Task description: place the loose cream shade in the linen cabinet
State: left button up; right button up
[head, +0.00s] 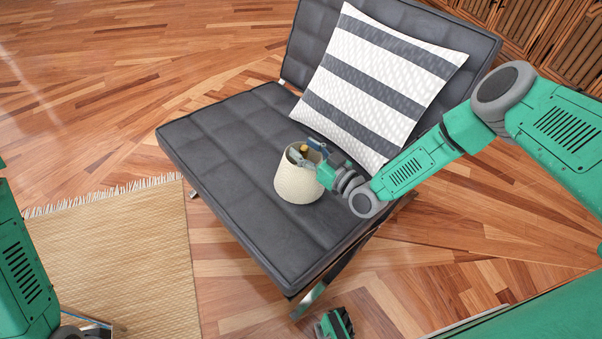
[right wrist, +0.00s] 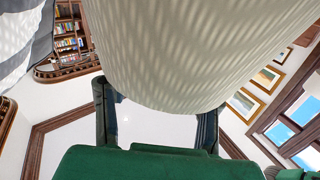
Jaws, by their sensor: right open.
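The cream shade (head: 298,184) stands on the seat of a dark grey chair, its open top facing up. A small golden part shows inside its rim. My right gripper (head: 306,154) is open at the top rim of the shade. In the right wrist view the shade (right wrist: 205,45) fills the upper middle, and the open fingers (right wrist: 155,112) show to either side of its near edge. I cannot tell whether they touch it. A slatted wooden cabinet front (head: 545,35) at the upper right may be the linen cabinet.
The dark grey chair (head: 235,140) bears a striped cushion (head: 375,80) close behind my right gripper. A woven rug (head: 120,260) lies at the left. The wooden floor (head: 110,90) is clear at the upper left. The right wrist view shows bookshelves (right wrist: 68,35) and framed pictures (right wrist: 245,104).

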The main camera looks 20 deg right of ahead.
jog(key=shift+d, duration=0.15)
jog(key=shift+a, duration=0.3)
grip_shut()
jog(key=shift+a+r, duration=0.1)
jog(key=shift+a, duration=0.05)
